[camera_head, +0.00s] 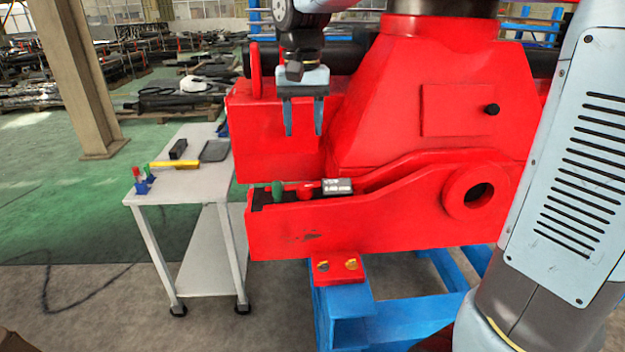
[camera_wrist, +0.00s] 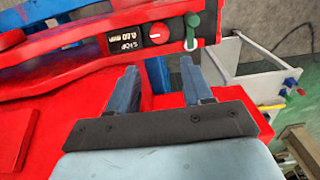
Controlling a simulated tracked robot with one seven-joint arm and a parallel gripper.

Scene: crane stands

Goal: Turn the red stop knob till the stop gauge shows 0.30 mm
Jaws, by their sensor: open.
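The red stop knob (camera_head: 305,190) sits on the red crane part's lower arm, between a green knob (camera_head: 277,190) and the stop gauge (camera_head: 338,186). In the wrist view the red knob (camera_wrist: 157,34) has a pale mark on its face, and the gauge (camera_wrist: 125,38) beside it appears upside down. Its digits are small and I cannot read them surely. My gripper (camera_head: 303,118) is open and empty, fingers pointing down, above and apart from the knobs. In the wrist view the red knob lies beyond and between the two fingertips (camera_wrist: 160,75).
The green knob (camera_wrist: 192,30) stands close beside the red one. The red upper block (camera_head: 270,140) rises close behind my fingers. A white trolley (camera_head: 190,187) with a yellow bar and small tools stands to the left. Blue stand beams (camera_head: 345,315) lie below.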

